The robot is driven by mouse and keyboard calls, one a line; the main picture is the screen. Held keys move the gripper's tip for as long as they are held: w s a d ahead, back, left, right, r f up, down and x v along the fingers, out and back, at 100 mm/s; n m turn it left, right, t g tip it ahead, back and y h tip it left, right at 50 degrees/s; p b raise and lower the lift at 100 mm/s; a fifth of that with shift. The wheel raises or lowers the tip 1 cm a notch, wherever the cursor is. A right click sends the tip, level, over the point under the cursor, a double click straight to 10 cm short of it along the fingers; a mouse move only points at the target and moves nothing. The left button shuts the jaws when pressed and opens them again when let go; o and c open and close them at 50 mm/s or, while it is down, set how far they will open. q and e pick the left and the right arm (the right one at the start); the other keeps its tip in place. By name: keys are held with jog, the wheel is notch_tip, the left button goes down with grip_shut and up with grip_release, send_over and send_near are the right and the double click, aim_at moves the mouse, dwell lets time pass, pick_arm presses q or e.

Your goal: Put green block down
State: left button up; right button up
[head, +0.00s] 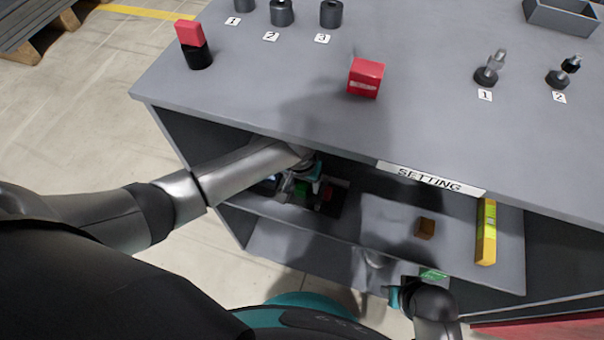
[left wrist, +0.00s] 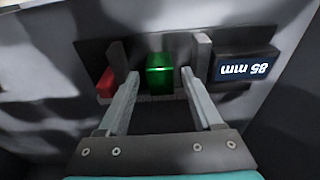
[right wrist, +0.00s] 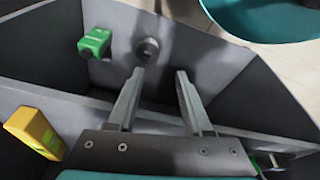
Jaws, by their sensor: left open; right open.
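The green block (left wrist: 160,75) stands on a dark base (left wrist: 180,115) on the shelf under the tabletop. My left gripper (left wrist: 160,77) is open, with one finger on each side of the block and a gap visible beside it. My right gripper (right wrist: 158,74) is open and empty. In the head view its fingers are hidden; only its wrist shows at the lower right.
A yellow level (head: 486,232) and a small brown block (head: 426,228) lie on the shelf. A green part (right wrist: 95,43) and a round knob (right wrist: 148,50) are near my right gripper.

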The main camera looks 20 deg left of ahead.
aim_at(303, 184)
pick_arm(q)
jog(key=r+p, duration=0.2)
jog(key=r, duration=0.1)
jog(key=r+p, duration=0.1)
jog(key=shift+s+r, duration=0.35)
jog(key=shift+r, duration=0.05)
jog(key=shift+s+r+p, duration=0.2)
jog(key=shift+r+p, duration=0.35)
jog(key=shift+r, duration=0.5)
pick_arm(e)
jog(key=s+d+f, duration=0.3)
jog(key=s+f, duration=0.2)
jog(key=f, duration=0.2)
jog(key=shift+d+f, duration=0.15)
jog(key=shift+f, duration=0.15)
pick_arm(q)
jog(key=shift+s, duration=0.1)
